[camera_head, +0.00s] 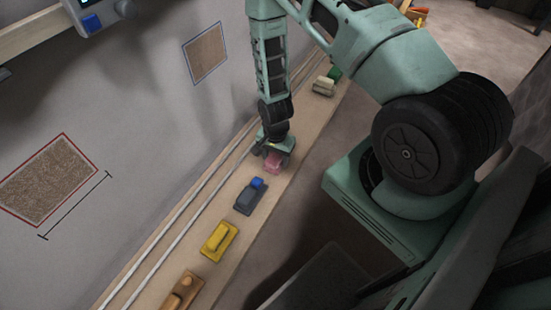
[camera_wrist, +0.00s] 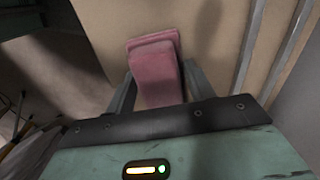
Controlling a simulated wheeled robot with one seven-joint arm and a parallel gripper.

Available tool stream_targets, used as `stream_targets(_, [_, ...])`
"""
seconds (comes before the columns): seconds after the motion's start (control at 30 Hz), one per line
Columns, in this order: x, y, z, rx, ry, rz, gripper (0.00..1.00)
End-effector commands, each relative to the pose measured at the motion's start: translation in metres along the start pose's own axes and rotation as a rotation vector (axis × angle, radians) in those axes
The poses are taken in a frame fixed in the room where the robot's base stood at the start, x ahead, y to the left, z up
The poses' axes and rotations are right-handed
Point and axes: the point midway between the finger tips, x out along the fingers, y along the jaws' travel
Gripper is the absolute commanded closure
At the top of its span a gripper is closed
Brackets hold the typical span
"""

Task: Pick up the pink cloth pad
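The pink cloth pad (camera_head: 272,162) lies on the long tan ledge (camera_head: 222,266), just under my gripper (camera_head: 277,149), which hides part of it in the head view. In the wrist view the pad (camera_wrist: 156,75) is a soft pink block with a raised part towards me. My gripper (camera_wrist: 160,82) shows there with one dark finger on each side of the pad. The fingers look open, close to its sides; whether they touch it is hard to tell. The pad appears to rest on the ledge.
A grey pad with a blue top (camera_head: 251,194), a yellow pad (camera_head: 218,240) and a brown one (camera_head: 184,290) line the ledge nearer me. A pale block (camera_head: 323,86) and a green one (camera_head: 334,73) lie farther along. The grey wall (camera_head: 130,120) runs beside the ledge.

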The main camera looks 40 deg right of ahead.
Motion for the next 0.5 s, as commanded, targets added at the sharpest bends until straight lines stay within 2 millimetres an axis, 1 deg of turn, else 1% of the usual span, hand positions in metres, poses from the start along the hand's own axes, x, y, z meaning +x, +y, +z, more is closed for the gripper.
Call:
stream_targets(0.03, [-0.0001,0.0000,0.0000,0.000,0.000,0.000,0.61])
stream_targets(0.07, [-0.0001,0.0000,0.0000,0.000,0.000,0.000,0.69])
stream_targets(0.1, [-0.0002,0.0001,0.0000,0.000,0.000,0.000,0.71])
stream_targets(0.37, [-0.0009,0.0000,0.0000,0.000,0.000,0.000,0.71])
stream_targets(0.5, [-0.0069,-0.0004,-0.0002,0.001,0.000,-0.001,0.71])
